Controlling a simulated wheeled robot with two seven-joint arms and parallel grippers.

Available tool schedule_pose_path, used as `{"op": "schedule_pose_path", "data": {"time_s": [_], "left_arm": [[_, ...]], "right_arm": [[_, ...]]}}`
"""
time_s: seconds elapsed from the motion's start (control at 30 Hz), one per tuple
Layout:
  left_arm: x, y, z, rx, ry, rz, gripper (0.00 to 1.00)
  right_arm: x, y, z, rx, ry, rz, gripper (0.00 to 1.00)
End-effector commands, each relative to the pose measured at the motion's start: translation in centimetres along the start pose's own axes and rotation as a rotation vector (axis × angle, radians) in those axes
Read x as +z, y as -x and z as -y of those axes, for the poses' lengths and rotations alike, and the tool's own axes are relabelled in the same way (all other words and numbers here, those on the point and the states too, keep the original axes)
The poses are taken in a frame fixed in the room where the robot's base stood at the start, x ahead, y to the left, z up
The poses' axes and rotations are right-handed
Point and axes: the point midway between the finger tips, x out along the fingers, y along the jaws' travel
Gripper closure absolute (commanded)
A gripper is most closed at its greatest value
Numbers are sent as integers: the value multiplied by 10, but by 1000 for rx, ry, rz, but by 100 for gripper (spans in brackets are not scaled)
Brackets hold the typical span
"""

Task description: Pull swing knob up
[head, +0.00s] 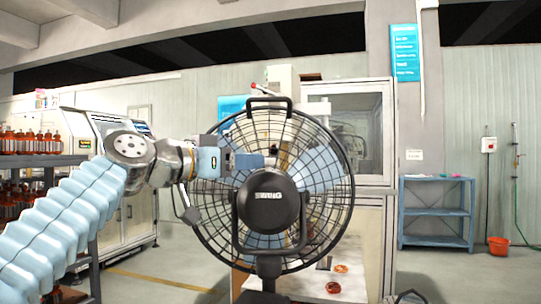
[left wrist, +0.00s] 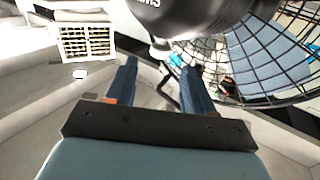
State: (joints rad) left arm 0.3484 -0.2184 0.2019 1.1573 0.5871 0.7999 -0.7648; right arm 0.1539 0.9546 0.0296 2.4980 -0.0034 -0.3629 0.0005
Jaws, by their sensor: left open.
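A black floor fan (head: 270,205) with a round wire cage stands in front of me, the back of its motor housing (head: 268,200) marked "SWING" facing me. My left gripper (head: 270,161) comes in from the left just above the housing. In the left wrist view its two dark fingers (left wrist: 157,78) are apart with nothing between their tips. A small knob-like piece (left wrist: 160,50) shows at the housing's edge, just beyond the fingertips and apart from them. In the head view the gripper hides that spot.
The fan's cage and top handle (head: 269,103) are close to my left gripper. A machine cabinet (head: 345,130) stands behind the fan.

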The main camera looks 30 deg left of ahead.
Motion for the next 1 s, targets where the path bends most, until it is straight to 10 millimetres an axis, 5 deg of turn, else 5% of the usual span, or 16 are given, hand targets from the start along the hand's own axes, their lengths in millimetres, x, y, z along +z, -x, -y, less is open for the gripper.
{"op": "schedule_pose_path", "data": {"time_s": [0.3,0.73,1.0], "left_arm": [[-2,-62,1,0,1,3,47],[0,-75,0,-1,0,0,47],[0,-75,0,-1,0,0,86]], "right_arm": [[0,23,10,-2,3,2,57],[0,26,11,-3,4,3,57],[0,26,11,-3,4,3,57]]}}
